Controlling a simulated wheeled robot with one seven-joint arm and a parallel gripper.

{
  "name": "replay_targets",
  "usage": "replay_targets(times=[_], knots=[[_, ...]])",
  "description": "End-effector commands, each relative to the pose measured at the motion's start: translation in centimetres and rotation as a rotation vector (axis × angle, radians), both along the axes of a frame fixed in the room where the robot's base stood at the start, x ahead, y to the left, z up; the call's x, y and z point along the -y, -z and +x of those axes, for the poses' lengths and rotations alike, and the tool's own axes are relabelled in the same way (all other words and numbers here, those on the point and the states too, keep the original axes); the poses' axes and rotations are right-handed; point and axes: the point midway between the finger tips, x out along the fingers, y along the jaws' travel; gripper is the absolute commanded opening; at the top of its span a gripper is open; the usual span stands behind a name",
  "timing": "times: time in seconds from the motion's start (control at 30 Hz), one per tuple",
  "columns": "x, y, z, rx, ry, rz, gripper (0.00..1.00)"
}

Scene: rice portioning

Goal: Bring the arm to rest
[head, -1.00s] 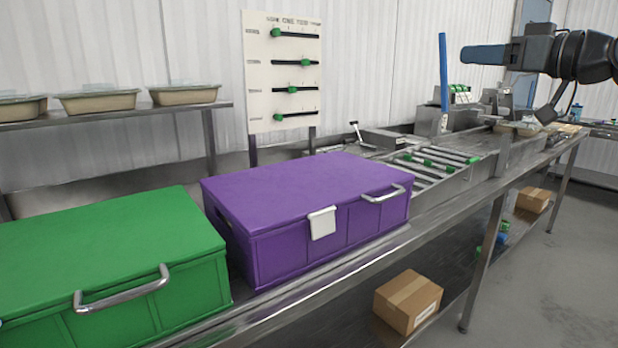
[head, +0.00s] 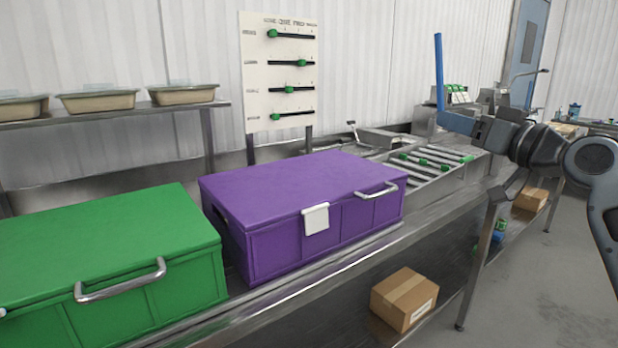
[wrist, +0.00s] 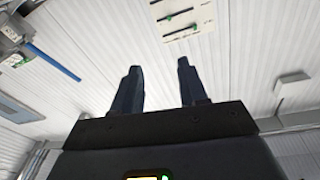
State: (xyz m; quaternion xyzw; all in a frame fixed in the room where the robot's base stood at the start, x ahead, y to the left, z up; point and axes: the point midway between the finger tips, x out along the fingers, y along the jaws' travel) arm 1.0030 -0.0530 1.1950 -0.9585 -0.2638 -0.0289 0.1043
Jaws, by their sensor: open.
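My gripper (head: 455,120) is at the right of the head view, above the steel counter and in front of the tall blue post. Its far side is hard to make out there. In the wrist view my gripper (wrist: 158,88) shows two dark fingers spread apart with nothing between them. Behind them is the white ribbed wall. My dark arm runs from the gripper to the right edge of the head view and hangs down beyond the counter's front edge.
A purple lidded crate (head: 260,187) and a green one (head: 90,235) stand on the steel counter (head: 290,293). A slider board (head: 280,70) hangs behind. Several trays sit on a shelf (head: 120,112). A cardboard box (head: 404,298) lies below. The floor at right is clear.

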Motion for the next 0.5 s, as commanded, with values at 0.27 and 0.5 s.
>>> replay_targets(times=[0.27, 0.5], knots=[[-3.1, 10.9, -3.7, -0.050, 0.111, 0.157, 0.43], [-5.2, 19.4, -9.3, -0.105, 0.226, 0.238, 0.43]])
